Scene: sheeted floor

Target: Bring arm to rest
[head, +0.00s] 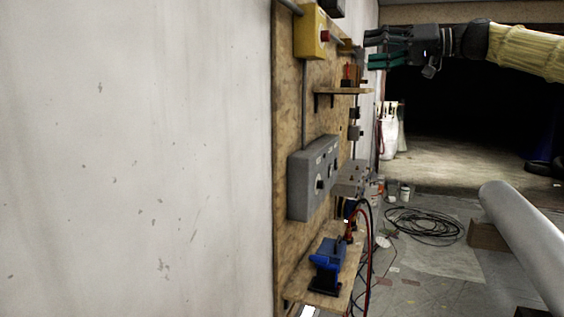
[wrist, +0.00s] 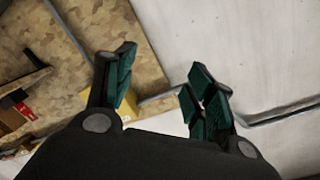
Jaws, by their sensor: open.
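My gripper (head: 374,50) is at the upper right of the head view, reaching left toward the wooden board (head: 291,130) on the wall. Its green-padded fingers are spread apart with nothing between them. In the wrist view my gripper (wrist: 160,88) also shows open and empty. The sleeved arm comes in from the right edge. A yellow box with a red button (head: 311,32) is on the board left of the fingers. In the wrist view part of a yellow box (wrist: 105,104) shows behind the left finger. I cannot tell the exact gap to the board.
A small shelf (head: 340,91) juts out below the gripper. A grey switch box (head: 312,179) and a lower shelf with a blue device (head: 327,262) are further down. Coiled cable (head: 425,226) and a cardboard box (head: 487,235) lie on the floor. Open floor lies between.

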